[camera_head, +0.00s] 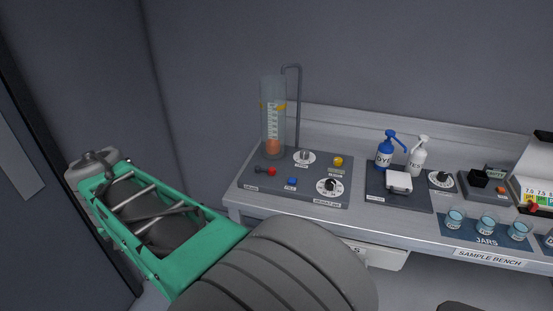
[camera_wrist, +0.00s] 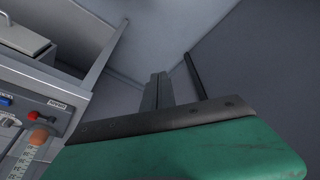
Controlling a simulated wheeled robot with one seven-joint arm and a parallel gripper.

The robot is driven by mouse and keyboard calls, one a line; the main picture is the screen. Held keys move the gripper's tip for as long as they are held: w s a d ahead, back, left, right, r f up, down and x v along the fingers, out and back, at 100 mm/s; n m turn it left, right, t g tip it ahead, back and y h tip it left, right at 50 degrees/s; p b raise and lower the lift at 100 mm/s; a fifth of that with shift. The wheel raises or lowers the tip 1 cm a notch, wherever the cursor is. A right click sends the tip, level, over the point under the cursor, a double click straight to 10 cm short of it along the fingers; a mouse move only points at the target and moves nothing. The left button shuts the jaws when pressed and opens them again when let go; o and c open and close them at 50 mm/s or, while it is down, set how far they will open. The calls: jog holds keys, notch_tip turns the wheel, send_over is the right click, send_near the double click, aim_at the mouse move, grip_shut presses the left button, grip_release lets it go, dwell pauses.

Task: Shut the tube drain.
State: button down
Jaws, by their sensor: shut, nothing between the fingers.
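The clear graduated tube (camera_head: 272,120) stands upright at the back left of the bench panel, with an orange float (camera_head: 272,147) low inside it. A small red-knobbed lever (camera_head: 271,171) is on the panel in front of the tube, its knob to the right. The lever also shows in the wrist view (camera_wrist: 36,115), beside a small label that looks like it reads drain. I cannot tell from its pose whether the drain is open. My gripper (camera_wrist: 158,78) is shut and empty, in free space well to the side of the lever. The head view does not clearly show the fingers.
The panel also holds a blue button (camera_head: 292,181), a yellow button (camera_head: 338,161) and a black dial (camera_head: 329,186). A blue pump bottle (camera_head: 385,152) and a white one (camera_head: 417,160) stand to the right. Jars (camera_head: 486,225) line the front edge. A bent pipe rises beside the tube.

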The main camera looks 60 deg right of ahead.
jog(key=w+d+r+m+g+h+p, duration=0.1)
jog(key=d+r+m, duration=0.15)
jog(key=d, duration=0.35)
jog(key=w+d+r+m, duration=0.1)
jog(key=d+m, duration=0.2)
jog(key=d, duration=0.4)
jog(key=m+g+p, duration=0.3)
jog(key=m, duration=0.9)
send_over(266, 170)
jog(key=s, duration=0.2)
jog(key=shift+w+a+r+h, duration=0.2)
jog(key=shift+w+a+h, duration=0.05)
jog(key=shift+h, duration=0.05)
jog(key=p+x, duration=0.1)
jog(key=x, duration=0.9)
jog(key=shift+s+r, duration=0.1)
jog(key=shift+s, duration=0.05)
